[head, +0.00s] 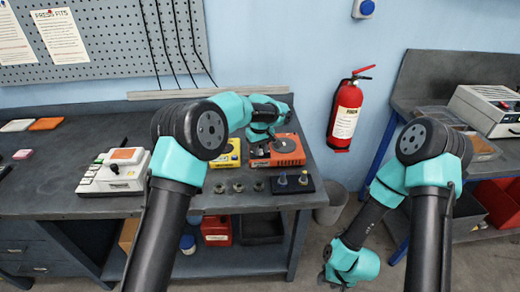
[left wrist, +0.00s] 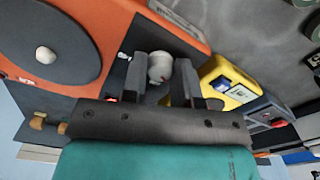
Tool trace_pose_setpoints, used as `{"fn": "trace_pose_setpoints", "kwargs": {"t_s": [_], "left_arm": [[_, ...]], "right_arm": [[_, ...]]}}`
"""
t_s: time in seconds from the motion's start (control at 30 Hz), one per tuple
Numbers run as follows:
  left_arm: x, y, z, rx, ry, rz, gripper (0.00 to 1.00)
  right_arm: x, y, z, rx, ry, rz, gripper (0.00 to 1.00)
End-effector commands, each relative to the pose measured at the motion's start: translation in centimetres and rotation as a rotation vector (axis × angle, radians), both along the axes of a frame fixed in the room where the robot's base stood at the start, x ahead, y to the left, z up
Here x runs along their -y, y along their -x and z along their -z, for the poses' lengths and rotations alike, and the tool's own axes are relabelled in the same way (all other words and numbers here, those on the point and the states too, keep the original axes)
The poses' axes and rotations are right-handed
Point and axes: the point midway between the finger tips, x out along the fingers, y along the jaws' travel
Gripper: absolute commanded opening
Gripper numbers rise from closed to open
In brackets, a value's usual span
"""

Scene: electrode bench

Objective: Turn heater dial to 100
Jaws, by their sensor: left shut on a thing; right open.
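The heater is an orange box (head: 288,150) with a dark round plate, at the right end of the bench. In the left wrist view the orange heater (left wrist: 95,18) fills the upper left, its round plate (left wrist: 30,25) bearing a small white knob. A whitish dial (left wrist: 159,68) stands on its dark front panel. My left gripper (left wrist: 172,75) is shut on this dial, with fingers on either side. In the head view my left wrist covers the fingers and the dial. The dial's marks are not readable. My right arm hangs beside the bench; its fingers are not visible.
A yellow device (head: 228,154) stands left of the heater. Small metal rings and a dark block (head: 292,184) with two posts lie in front. A white instrument (head: 114,172) stands further left. A fire extinguisher (head: 344,115) hangs on the wall. A bin (head: 331,204) stands on the floor.

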Motion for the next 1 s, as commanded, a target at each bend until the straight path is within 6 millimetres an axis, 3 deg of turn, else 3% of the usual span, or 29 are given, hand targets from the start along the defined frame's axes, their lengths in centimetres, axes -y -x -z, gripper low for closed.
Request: {"fn": "trace_pose_setpoints", "kwargs": {"t_s": [0.37,1.0], "left_arm": [[-0.02,-0.02,-0.01,0.000,-0.001,0.146,0.04],[-0.03,-0.05,-0.03,0.000,0.000,0.648,0.04]], "right_arm": [[0.00,0.00,0.00,0.000,0.000,0.000,0.43],[0.00,0.00,0.00,0.000,0.000,0.000,0.43]]}}
